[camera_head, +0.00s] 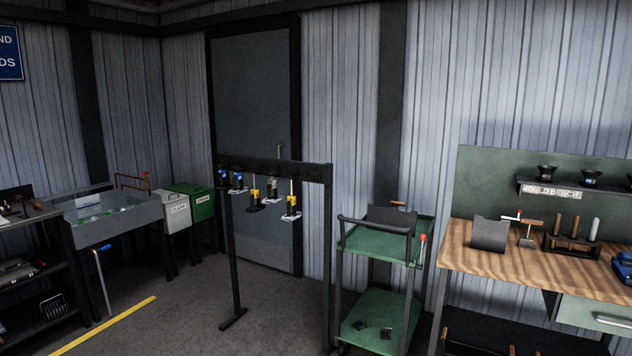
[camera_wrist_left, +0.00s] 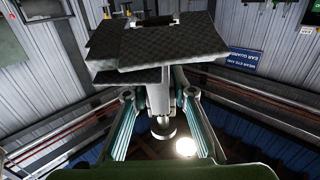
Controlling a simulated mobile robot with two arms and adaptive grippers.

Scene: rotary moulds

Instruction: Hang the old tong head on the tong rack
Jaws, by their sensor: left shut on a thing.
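The tong rack (camera_head: 311,173) is a dark frame standing in the middle of the head view. Several tong heads hang from the left and middle of its top bar, some with blue tags (camera_head: 238,178) and some with yellow bodies (camera_head: 291,203). The right end of the bar looks bare. In the left wrist view my left gripper (camera_wrist_left: 157,112) is shut on the pale stem of a tong head (camera_wrist_left: 165,48) with dark, textured plates. I take it as the old tong head. Neither gripper shows in the head view, and my right gripper is in no view.
A green trolley (camera_head: 393,246) stands right of the rack, close to its right post. Further right is a wooden mould bench (camera_head: 560,262) with tools. A sink (camera_head: 105,226), a grey bin (camera_head: 176,212) and a green bin (camera_head: 200,204) stand left. Floor before the rack is open.

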